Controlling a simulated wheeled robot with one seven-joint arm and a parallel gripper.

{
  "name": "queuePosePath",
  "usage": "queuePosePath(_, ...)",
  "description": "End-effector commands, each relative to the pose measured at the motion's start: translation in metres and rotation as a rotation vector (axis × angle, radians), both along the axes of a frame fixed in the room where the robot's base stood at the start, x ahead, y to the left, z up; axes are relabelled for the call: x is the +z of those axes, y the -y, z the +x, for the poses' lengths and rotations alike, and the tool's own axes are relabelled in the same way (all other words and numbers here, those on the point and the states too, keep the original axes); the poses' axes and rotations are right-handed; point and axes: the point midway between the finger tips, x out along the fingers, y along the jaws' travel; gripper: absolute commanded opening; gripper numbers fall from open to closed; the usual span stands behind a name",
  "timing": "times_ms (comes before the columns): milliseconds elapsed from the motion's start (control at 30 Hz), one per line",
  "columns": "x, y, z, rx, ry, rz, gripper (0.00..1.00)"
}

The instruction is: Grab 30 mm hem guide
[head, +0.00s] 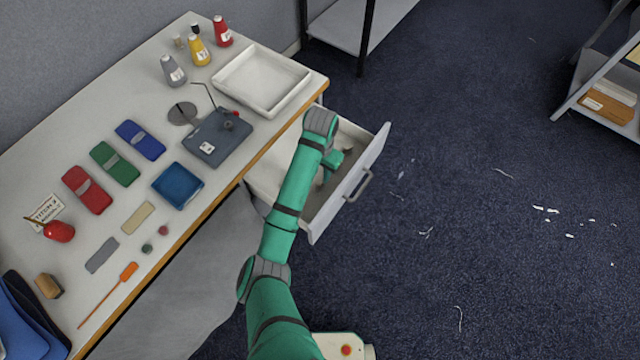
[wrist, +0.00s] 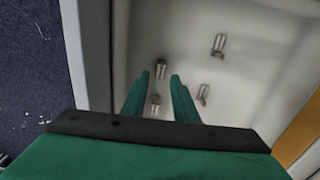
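Several small metal guides lie apart on the floor of the open drawer (head: 377,155). In the wrist view, one guide (wrist: 160,69) is just beyond my fingertips and another guide (wrist: 155,104) shows between my fingers. Two more guides lie to the right, one farther up (wrist: 218,45) and one lower (wrist: 203,94). I cannot read any size marking, so I cannot tell which is the 30 mm hem guide. My gripper (wrist: 159,79) is open and empty, pointing down over the drawer.
The drawer walls stand around my gripper, with a handle (head: 359,185) on the front. Carpet (head: 480,200) is open to the right.

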Motion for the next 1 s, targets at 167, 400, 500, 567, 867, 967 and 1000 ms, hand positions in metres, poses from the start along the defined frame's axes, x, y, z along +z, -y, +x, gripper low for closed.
queuePosePath(167,-0.019,-0.001,-0.001,0.001,-0.003,0.001,0.27)
queuePosePath(400,-0.048,-0.002,0.000,0.001,-0.001,0.001,0.27)
queuePosePath(500,-0.051,-0.001,0.000,0.000,0.000,0.000,0.27)
queuePosePath(567,-0.052,-0.001,0.000,0.000,0.000,0.000,0.27)
queuePosePath(867,-0.052,-0.001,0.000,0.000,0.000,0.000,0.00)
queuePosePath(967,-0.051,-0.001,0.000,0.000,0.001,-0.001,0.00)
queuePosePath(1000,-0.051,-0.001,0.000,0.000,0.001,-0.001,0.00)
